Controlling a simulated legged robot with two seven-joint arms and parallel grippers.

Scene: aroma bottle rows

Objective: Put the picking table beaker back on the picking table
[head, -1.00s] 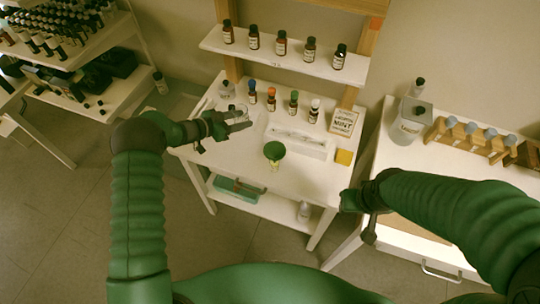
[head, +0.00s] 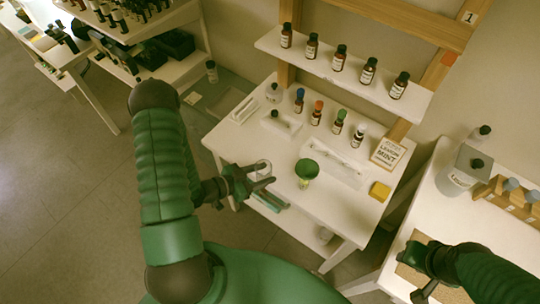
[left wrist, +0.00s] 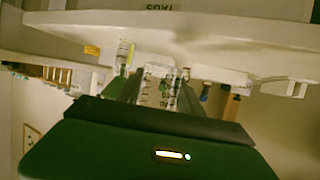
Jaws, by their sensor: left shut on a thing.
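The clear beaker (head: 264,167) is held in my left gripper (head: 262,183), over the front left edge of the white picking table (head: 240,143). In the left wrist view the graduated beaker (left wrist: 158,90) stands between the jaws, its lower part hidden by them. My left gripper is shut on it. I cannot tell whether the beaker touches the table. My right gripper (head: 424,290) is at the lower right, apart from the picking table, by the right-hand table; its jaws are too unclear to tell.
A green funnel (head: 307,169) stands mid-table, right of the held beaker. Small bottles (head: 318,112) line the back, with a sign (head: 387,153) and yellow block (head: 380,191) at right. A shelf (head: 335,68) of bottles is above. The tabletop's front left is mostly clear.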

